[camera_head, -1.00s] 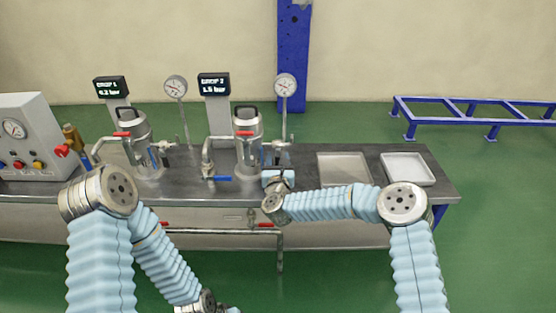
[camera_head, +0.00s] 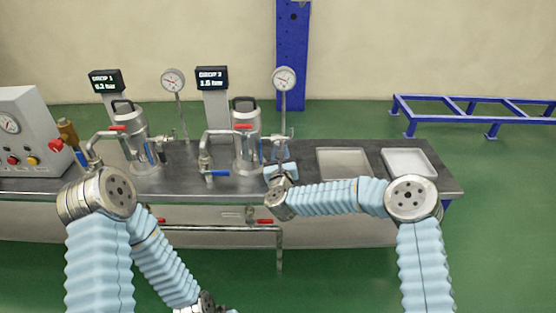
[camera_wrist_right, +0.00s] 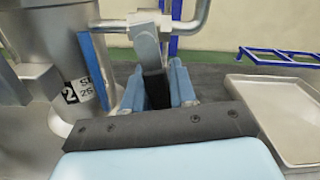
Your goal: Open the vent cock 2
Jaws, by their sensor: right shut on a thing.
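Vessel 2 (camera_head: 246,145) is a grey metal pot with a black top handle, on the bench under the DROP 2 display. The vent cock 2 (camera_head: 279,143) sits on the pipework at its right side. My right gripper (camera_head: 279,165) is at this cock. In the right wrist view, its two blue fingers (camera_wrist_right: 156,90) are shut around a dark lever (camera_wrist_right: 154,88), seemingly the cock's handle. The fingers hide part of it. A label with a "2" (camera_wrist_right: 78,91) shows on the vessel base. My left arm runs down out of the head view; its gripper cannot be seen.
Vessel 1 (camera_head: 129,135) with its pipes and red lever stands to the left. A gauge on a post (camera_head: 284,79) rises behind the cock. A grey tray (camera_head: 343,151) and a white tray (camera_head: 409,151) lie to the right. A blue valve lever (camera_head: 216,172) is at the front.

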